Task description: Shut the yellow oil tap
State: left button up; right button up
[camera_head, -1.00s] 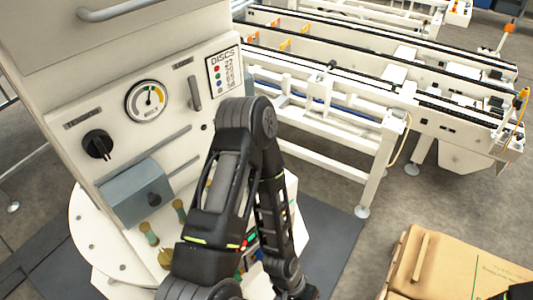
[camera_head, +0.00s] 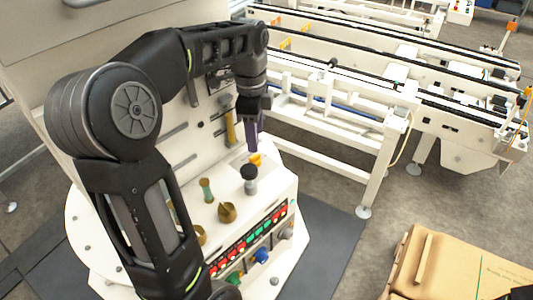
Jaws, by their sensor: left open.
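A yellow handle (camera_head: 229,127) stands upright against the white machine's front panel, just left of my left gripper. A smaller yellow piece (camera_head: 255,159) shows right below the fingers. I cannot tell whether it belongs to the same tap. My left gripper (camera_head: 256,138) is open and points down beside the panel, with its fingers seen nearly edge-on. Whether it touches either yellow part cannot be told. My left arm hides the gauge and much of the panel. My right gripper is out of view.
Below the gripper stand a black-topped post (camera_head: 249,180) and brass fittings (camera_head: 227,212). A row of lit buttons (camera_head: 250,240) runs along the console's front. A white conveyor (camera_head: 350,120) lies to the right. A cardboard box (camera_head: 460,270) is at bottom right.

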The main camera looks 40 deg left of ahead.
aim_at(254, 156)
pick_arm(q)
jog(key=shift+s+a+r, duration=0.15)
jog(key=shift+s+r, duration=0.2)
jog(key=shift+f, duration=0.15)
notch_tip(254, 156, down, 8)
jog(key=shift+r+p, duration=0.15)
jog(key=shift+p, duration=0.3)
jog(key=shift+c, duration=0.5)
grip_shut()
